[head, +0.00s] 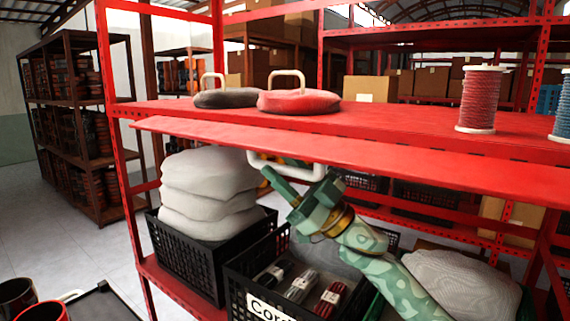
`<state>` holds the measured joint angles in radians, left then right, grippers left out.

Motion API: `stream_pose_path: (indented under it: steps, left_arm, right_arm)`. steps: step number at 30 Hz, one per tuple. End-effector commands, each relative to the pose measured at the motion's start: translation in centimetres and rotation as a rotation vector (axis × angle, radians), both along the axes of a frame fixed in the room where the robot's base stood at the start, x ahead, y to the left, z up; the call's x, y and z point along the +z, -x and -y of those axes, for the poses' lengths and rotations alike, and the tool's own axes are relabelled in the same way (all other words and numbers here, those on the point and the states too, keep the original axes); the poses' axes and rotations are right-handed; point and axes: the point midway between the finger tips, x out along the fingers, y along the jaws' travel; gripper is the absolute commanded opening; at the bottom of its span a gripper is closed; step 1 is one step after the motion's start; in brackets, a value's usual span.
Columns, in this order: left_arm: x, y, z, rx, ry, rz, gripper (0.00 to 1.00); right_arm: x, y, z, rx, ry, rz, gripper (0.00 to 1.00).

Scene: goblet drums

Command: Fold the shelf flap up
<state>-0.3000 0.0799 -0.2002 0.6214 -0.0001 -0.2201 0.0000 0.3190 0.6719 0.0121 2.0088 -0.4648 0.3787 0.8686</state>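The shelf flap (340,152) is a long red board along the front edge of the red shelf (380,122). It tilts outward and slightly down from that edge. A pale loop handle (285,171) hangs below the flap's front edge, left of the middle. My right gripper (268,172), green, comes up from the lower right, under the flap and at the handle. One finger shows plainly; the other is not clearly seen, so I cannot tell its opening or whether it touches the handle. My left gripper is out of view.
Below are black crates (190,258), stacked white sacks (208,194) and a grey sack (462,284). Open floor (60,225) lies left.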

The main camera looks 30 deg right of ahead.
Motion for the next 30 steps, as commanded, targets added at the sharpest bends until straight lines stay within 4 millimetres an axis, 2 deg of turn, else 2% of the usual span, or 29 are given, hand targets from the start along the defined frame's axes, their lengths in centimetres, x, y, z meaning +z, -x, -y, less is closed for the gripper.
stream_pose_path:
  steps: [6,7,11,20,26,30]
  left_arm:
    - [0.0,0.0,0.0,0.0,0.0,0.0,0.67]
    - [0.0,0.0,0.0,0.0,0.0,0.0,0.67]
    - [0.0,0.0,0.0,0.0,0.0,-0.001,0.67]
    - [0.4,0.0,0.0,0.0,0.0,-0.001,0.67]
    - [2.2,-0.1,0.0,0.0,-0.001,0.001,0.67]
    - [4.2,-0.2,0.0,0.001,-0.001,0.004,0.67]
  right_arm:
    - [0.0,0.0,0.0,0.0,0.0,0.0,0.38]
    - [0.0,0.0,0.0,0.0,0.0,0.0,0.35]
    - [0.0,0.0,0.0,0.001,-0.001,-0.001,0.0]
    - [0.2,0.0,-0.1,0.001,-0.015,-0.007,0.0]
    - [0.9,-0.3,-0.5,0.002,-0.087,-0.036,0.0]
    - [1.8,-1.0,-0.8,0.003,-0.177,-0.073,0.0]
